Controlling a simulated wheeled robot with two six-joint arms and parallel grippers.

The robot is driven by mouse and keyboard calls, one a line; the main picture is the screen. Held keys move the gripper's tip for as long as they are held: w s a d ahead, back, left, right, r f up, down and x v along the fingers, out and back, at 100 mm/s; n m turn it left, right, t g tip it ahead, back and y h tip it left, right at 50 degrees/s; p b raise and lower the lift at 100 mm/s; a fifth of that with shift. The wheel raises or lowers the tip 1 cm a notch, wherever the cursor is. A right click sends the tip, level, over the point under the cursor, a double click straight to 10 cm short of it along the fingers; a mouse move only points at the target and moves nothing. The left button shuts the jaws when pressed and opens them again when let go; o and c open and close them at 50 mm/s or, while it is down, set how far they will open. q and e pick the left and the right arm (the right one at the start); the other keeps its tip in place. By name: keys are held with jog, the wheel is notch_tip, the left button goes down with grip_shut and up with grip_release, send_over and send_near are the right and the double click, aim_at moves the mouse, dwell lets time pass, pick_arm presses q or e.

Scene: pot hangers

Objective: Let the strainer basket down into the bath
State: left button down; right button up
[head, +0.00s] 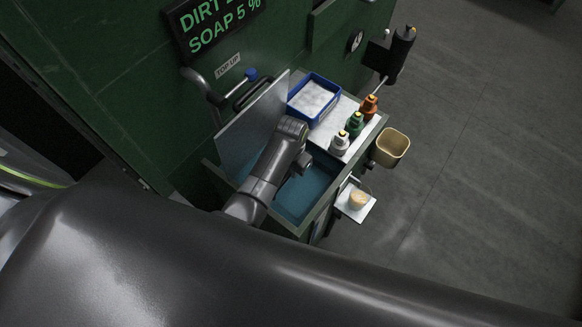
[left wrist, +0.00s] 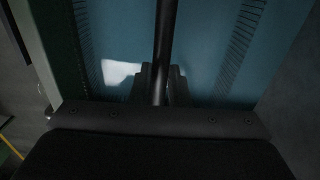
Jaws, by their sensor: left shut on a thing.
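The bath (head: 304,198) is a green-walled tank with a blue inside, below my left arm in the head view. Its blue inside (left wrist: 115,35) fills most of the left wrist view, with rows of dark marks along both sides. My left gripper (head: 303,163) is over the bath, partly hidden by its own wrist. In the left wrist view the gripper (left wrist: 159,88) is shut on a dark rod (left wrist: 165,35). I cannot make out the strainer basket itself, or tell whether this rod is its handle. My right gripper is not in view.
A grey panel (head: 245,130) stands tilted along the bath's left side. A blue tray (head: 291,103) with white contents and white (head: 340,143), green (head: 355,124) and orange (head: 369,106) bottles are behind the bath. A tan bin (head: 391,147) and small shelf (head: 350,212) are at right.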

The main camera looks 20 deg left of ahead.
pick_arm(q)
jog(key=shift+f, duration=0.55)
jog(key=c, duration=1.3)
grip_release()
notch_tip(320, 180, up, 8)
jog(key=p, duration=0.7)
jog(key=shift+p, duration=0.3)
notch_tip(320, 180, up, 9)
jog(key=shift+r, duration=0.2)
